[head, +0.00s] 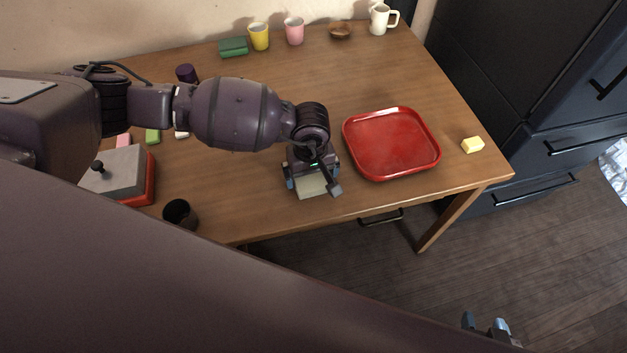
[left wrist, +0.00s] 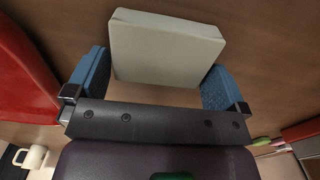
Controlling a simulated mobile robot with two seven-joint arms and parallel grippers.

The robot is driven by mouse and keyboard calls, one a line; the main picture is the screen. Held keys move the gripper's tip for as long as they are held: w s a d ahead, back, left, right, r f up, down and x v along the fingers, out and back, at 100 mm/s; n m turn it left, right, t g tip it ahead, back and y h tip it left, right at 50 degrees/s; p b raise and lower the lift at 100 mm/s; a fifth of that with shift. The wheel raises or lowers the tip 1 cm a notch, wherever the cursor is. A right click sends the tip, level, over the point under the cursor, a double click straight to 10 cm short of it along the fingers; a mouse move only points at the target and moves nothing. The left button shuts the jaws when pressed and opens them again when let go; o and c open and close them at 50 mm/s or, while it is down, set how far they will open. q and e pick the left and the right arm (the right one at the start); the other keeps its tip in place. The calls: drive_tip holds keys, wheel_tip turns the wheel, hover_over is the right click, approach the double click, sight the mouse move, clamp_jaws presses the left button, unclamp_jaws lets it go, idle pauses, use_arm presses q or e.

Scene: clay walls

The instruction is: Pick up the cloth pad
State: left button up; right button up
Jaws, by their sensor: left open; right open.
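The cloth pad is a pale beige square slab (head: 311,189) on the wooden table near its front edge, left of the red tray. It also shows large in the left wrist view (left wrist: 165,48). My left gripper (head: 310,183) is over the pad, its blue fingers one on each side of the pad's near end. My left gripper is open. My right gripper (head: 486,325) is at the bottom right, partly hidden, away from the table.
A dark cup (head: 180,213) and a red-and-grey box (head: 120,172) stand left. Cups, a bowl (head: 340,32) and a green box (head: 233,47) line the back. The table's middle is clear.

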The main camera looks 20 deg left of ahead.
use_arm(q)
drive_tip(key=shift+f, duration=0.15)
drive_tip(key=shift+c, duration=0.2)
drive_tip(key=c, duration=0.6)
drive_tip(key=shift+r, duration=0.5)
wheel_tip(320, 180, up, 19)
drive_tip(key=shift+p, duration=1.25)
